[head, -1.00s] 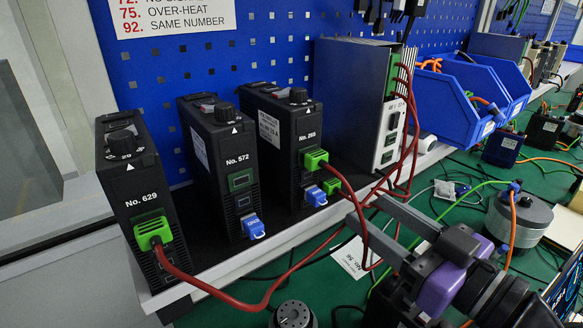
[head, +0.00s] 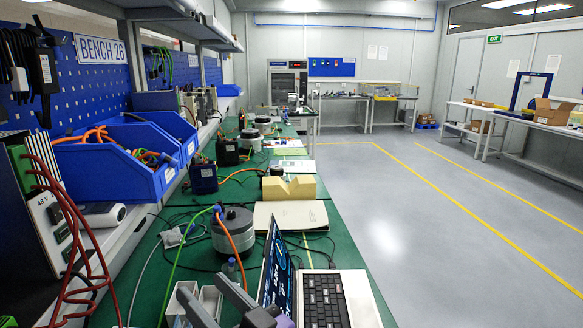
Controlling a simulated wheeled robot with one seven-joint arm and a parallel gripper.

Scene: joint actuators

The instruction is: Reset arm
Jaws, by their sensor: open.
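My gripper (head: 200,284) shows at the bottom of the head view, low and left of centre. Its two grey fingers stand apart and I see nothing held between them. The rest of my arm is mostly cut off by the lower edge. A grey round actuator (head: 232,236) with an orange and a green cable stands on the green bench mat (head: 140,262), beyond my gripper. The tall 48 V power supply (head: 45,215) with red cables stands at the left edge.
An open laptop (head: 325,300) is close right of my gripper. Blue bins (head: 120,175) with cables line the left side. A notebook (head: 290,216) and a yellow V-shaped block (head: 289,188) lie farther along the bench. The floor (head: 430,230) at right is clear.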

